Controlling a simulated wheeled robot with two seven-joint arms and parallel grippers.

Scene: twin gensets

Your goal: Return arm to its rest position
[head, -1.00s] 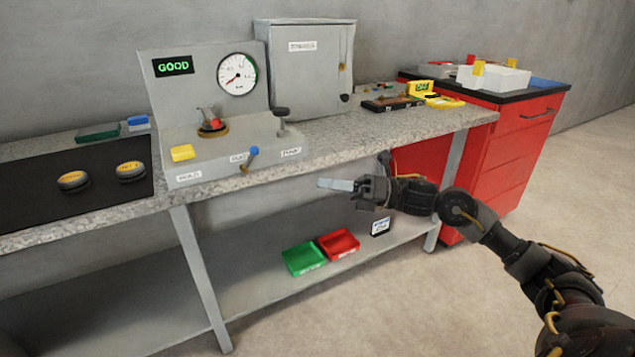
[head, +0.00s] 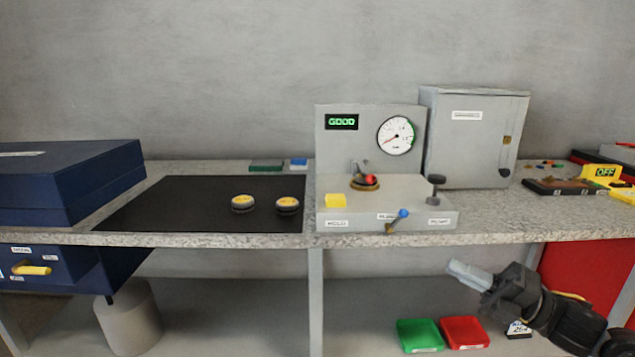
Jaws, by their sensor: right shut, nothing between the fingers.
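My right arm comes in from the lower right of the head view. Its gripper (head: 468,274) is shut and empty, pointing left. In the picture it lies below the bench top's front edge, in front of the lower shelf and apart from the bench. The grey test stand (head: 436,217) is on the bench, with a lit "GOOD" display (head: 342,122), a round gauge (head: 396,136) and a blue-tipped lever (head: 403,214). A red part (head: 370,180) sits in the stand's brass seat. My left gripper is not in view.
The bench (head: 250,239) spans the view. On it are a black mat (head: 160,207) with two yellow-topped round parts, a dark blue case (head: 60,185) and a grey cabinet (head: 470,150). Green (head: 419,335) and red (head: 464,332) trays lie on the shelf below.

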